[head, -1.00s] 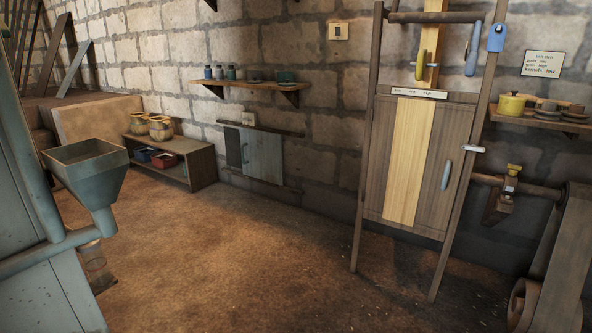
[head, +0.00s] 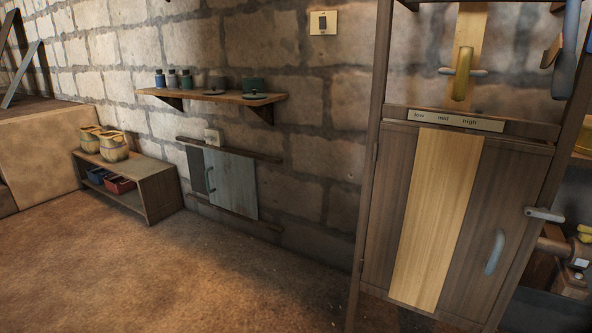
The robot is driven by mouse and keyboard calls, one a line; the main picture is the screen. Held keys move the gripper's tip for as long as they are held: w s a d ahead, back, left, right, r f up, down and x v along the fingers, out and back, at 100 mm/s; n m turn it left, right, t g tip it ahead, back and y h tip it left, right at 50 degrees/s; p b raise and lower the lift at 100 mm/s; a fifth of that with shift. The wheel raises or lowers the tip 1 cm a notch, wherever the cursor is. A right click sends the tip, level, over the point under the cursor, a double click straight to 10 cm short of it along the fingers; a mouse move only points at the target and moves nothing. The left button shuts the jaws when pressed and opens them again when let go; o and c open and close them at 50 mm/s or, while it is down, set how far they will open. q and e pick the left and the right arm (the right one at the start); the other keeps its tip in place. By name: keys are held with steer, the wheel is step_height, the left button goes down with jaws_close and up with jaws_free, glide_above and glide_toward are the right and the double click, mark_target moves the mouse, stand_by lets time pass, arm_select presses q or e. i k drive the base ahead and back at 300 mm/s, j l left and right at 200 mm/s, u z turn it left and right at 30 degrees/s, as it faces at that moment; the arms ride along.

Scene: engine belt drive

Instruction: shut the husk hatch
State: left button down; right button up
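A grey-blue panel (head: 235,185) sits low on the stone wall between an upper rail (head: 255,155) and a lower rail (head: 262,226); it looks like a sliding hatch. A curved handle (head: 210,179) is near its left edge. A dark strip (head: 196,169) shows just left of the panel, apparently an uncovered part of an opening. No label on it can be read. Neither of my grippers is in view.
A tall wooden cabinet (head: 376,200) with a low/mid/high plate (head: 455,121) stands close on the right. A wall shelf (head: 222,97) with jars is above the panel. A low bench (head: 155,180) with pots is left. The floor (head: 190,275) before the panel is clear.

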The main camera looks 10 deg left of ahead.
mark_target(231, 179)
steer(key=i+j+u, duration=0.1)
steer(key=i+u, duration=0.65)
steer(key=i+l+u, duration=0.15)
steer(key=i+u, duration=0.55)
steer(key=i, duration=0.6)
